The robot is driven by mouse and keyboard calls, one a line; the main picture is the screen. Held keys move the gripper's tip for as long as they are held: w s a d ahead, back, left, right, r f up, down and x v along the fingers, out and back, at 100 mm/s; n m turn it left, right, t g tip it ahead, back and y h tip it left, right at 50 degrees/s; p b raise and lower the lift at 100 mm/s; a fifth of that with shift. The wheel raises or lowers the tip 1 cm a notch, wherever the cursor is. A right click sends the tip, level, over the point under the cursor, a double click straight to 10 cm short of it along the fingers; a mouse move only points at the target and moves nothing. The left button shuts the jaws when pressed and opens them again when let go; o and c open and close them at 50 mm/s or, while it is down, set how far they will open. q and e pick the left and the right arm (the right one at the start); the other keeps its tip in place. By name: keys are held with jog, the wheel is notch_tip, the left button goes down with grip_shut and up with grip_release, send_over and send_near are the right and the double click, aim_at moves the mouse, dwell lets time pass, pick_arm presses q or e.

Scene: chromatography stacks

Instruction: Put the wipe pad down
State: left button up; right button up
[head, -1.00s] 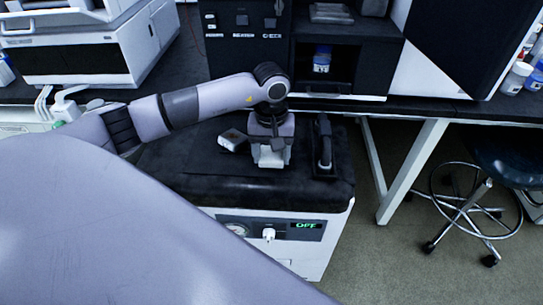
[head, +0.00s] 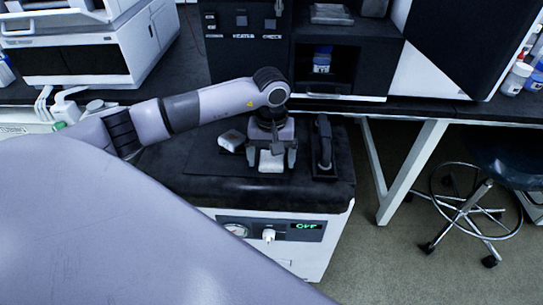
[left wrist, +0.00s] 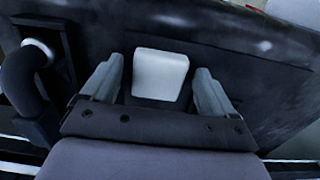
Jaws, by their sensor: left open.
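The white wipe pad (head: 271,161) lies on the black top of a low white unit, near its middle. My left gripper (head: 271,165) is above it, pointing down, with its fingers spread on both sides of the pad. In the left wrist view the wipe pad (left wrist: 160,74) sits between the open fingers of the left gripper (left wrist: 158,92), with a gap on each side. My right gripper is not in view.
A black handled tool (head: 324,150) stands on a dark base just right of the left gripper. The unit's front panel (head: 270,230) reads OFF. A stool (head: 480,190) is on the right.

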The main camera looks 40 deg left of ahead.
aim_at(272, 162)
pick_arm(q)
notch_tip(272, 162, up, 12)
dwell(0.3)
jog(key=shift+f, duration=0.15)
